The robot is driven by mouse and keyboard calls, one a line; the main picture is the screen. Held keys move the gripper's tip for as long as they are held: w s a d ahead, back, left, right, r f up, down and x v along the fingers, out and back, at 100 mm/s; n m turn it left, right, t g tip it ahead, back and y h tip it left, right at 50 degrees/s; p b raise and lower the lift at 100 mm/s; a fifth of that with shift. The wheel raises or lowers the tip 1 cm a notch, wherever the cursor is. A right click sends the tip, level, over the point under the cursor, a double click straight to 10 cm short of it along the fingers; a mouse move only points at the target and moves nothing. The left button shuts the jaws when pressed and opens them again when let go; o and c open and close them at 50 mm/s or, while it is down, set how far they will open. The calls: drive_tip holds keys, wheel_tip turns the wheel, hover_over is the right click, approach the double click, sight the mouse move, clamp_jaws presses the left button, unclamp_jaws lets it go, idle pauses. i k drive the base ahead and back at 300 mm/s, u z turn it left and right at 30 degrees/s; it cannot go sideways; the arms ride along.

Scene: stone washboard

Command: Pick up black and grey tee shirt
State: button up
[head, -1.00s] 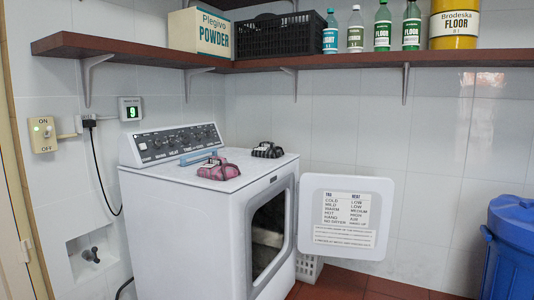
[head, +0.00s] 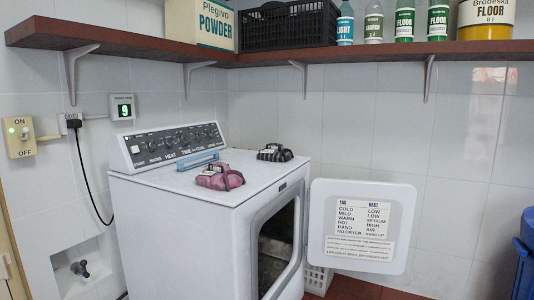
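A small black and grey bundle (head: 275,153) lies on the dryer's white top (head: 250,168), near its back right. It may be the tee shirt, but it is too small to tell. A pink and black bundle (head: 219,177) lies in front of it to the left, apart from it. The dryer's round-cornered door (head: 360,207) stands open to the right. Inside the dark opening (head: 277,245) something greyish shows that I cannot make out. My gripper is not in view.
A brown shelf (head: 150,43) above holds a powder box (head: 200,24), a black crate (head: 293,26) and several bottles. A blue bin (head: 524,250) stands at the right edge. A white basket (head: 317,280) sits beneath the door.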

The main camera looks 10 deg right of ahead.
sight(275, 152)
drive_tip(key=z, duration=0.05)
drive_tip(key=i, duration=1.15)
